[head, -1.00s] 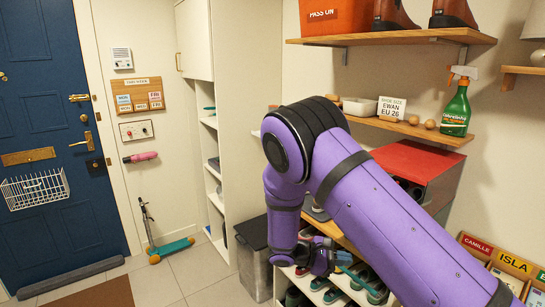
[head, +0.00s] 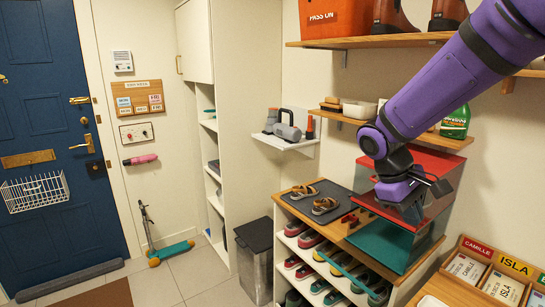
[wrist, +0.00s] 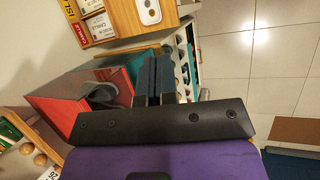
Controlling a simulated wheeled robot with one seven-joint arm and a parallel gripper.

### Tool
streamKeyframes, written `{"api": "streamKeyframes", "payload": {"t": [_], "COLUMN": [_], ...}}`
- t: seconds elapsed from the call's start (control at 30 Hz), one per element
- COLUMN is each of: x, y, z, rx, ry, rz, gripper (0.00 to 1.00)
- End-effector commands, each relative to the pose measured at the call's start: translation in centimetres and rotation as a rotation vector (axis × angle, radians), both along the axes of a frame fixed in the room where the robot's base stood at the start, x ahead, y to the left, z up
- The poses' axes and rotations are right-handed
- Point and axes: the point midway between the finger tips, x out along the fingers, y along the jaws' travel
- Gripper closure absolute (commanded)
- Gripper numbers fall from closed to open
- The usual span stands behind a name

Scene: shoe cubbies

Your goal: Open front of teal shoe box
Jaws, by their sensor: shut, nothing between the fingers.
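A teal panel (head: 382,246) lies nearly flat on the wooden cabinet top, at the foot of the shoe box stack. It looks like part of the teal shoe box, but I cannot tell whether it is a lowered front. In the wrist view a strip of teal (wrist: 143,58) shows beside the fingers. Above it in the head view stands a red-topped box (head: 432,161), partly hidden by my arm. My gripper (head: 412,206) is in front of the stack, above the teal panel. In the wrist view its dark fingers (wrist: 158,66) are together and empty.
Sandals (head: 325,206) rest on a grey mat left of the stack. Shoes fill the cubbies (head: 318,262) below. A wooden shelf (head: 345,117) hangs above. Name cards (head: 510,262) stand in a holder at right. The floor at left is mostly clear.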

Motion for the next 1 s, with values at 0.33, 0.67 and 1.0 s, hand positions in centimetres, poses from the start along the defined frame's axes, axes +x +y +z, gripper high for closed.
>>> {"api": "streamKeyframes", "payload": {"t": [0.33,0.67,1.0], "x": [-6.5,-12.9,-17.8], "y": [-1.8,-2.3,-1.9], "z": [5.7,9.3,10.7], "rx": [0.219,0.391,0.507], "ry": [-0.235,-0.472,-0.674], "rz": [-0.155,-0.279,-0.363], "gripper": [1.0,1.0,1.0]}}
